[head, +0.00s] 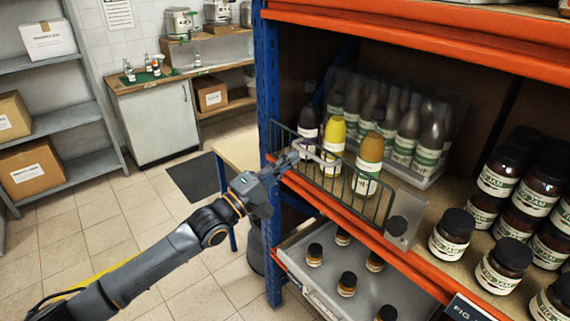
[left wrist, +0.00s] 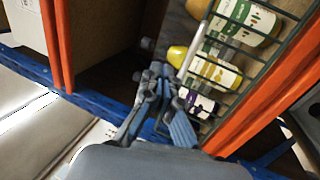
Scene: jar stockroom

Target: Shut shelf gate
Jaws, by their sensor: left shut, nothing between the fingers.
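The shelf gate (head: 345,185) is a dark green wire panel along the orange front edge of the shelf, in front of several bottles. A pale bar handle (head: 318,153) shows on the gate. My left gripper (head: 300,148) is shut and empty at the gate's left part, beside the handle; contact is unclear. The left wrist view shows the shut fingers (left wrist: 160,88) near the gate wires (left wrist: 243,25) and the pale bar (left wrist: 197,45). My right gripper is not in view.
Yellow (head: 334,136) and orange (head: 369,160) bottles stand just behind the gate, with a crate of bottles behind. Dark jars (head: 503,267) stand to the right. A grey tray with jars (head: 325,285) is below. A blue post (head: 268,90) is at left. Tiled floor lies left.

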